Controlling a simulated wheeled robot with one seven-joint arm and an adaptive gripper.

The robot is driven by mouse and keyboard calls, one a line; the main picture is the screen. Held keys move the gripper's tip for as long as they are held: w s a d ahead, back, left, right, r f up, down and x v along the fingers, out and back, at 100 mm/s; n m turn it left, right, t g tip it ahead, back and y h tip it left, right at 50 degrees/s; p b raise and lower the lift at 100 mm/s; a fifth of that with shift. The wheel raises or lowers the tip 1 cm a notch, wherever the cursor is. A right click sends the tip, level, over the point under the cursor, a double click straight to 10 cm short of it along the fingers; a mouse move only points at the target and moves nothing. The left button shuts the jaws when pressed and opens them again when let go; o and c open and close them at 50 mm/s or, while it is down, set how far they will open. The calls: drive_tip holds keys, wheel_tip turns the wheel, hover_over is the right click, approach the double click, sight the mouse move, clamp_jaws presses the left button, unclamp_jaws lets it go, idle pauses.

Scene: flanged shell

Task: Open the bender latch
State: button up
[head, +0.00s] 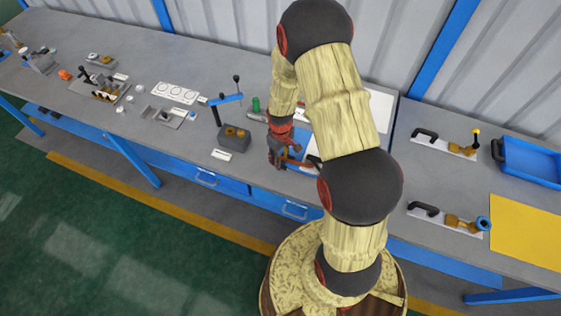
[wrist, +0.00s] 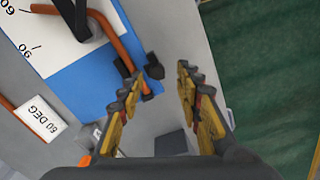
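In the wrist view the bender lies at upper left: an orange bent tube (wrist: 118,38) runs past a black bar (wrist: 72,14) over a blue plate (wrist: 88,78) and a white angle scale (wrist: 36,42). A small black part (wrist: 153,67) sits near the tube's end, possibly the latch; I cannot tell whether it is open. My gripper (wrist: 160,78) is open and empty, its fingertips on either side of this part's near side. I cannot tell whether they touch it. In the head view my gripper (head: 277,157) is over the bench's front edge, and my arm hides most of the bender.
A "60 DEG" label (wrist: 40,125) lies beside a second orange tube. Left of the gripper stand a grey block (head: 234,137) and a blue-armed post (head: 226,99). A blue tray (head: 530,162) and yellow mat (head: 527,230) are at right. Green floor (wrist: 255,60) lies beyond the bench edge.

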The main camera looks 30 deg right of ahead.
wheel_tip(320, 180, up, 8)
drive_tip(key=shift+r, duration=0.2)
idle(0.6)
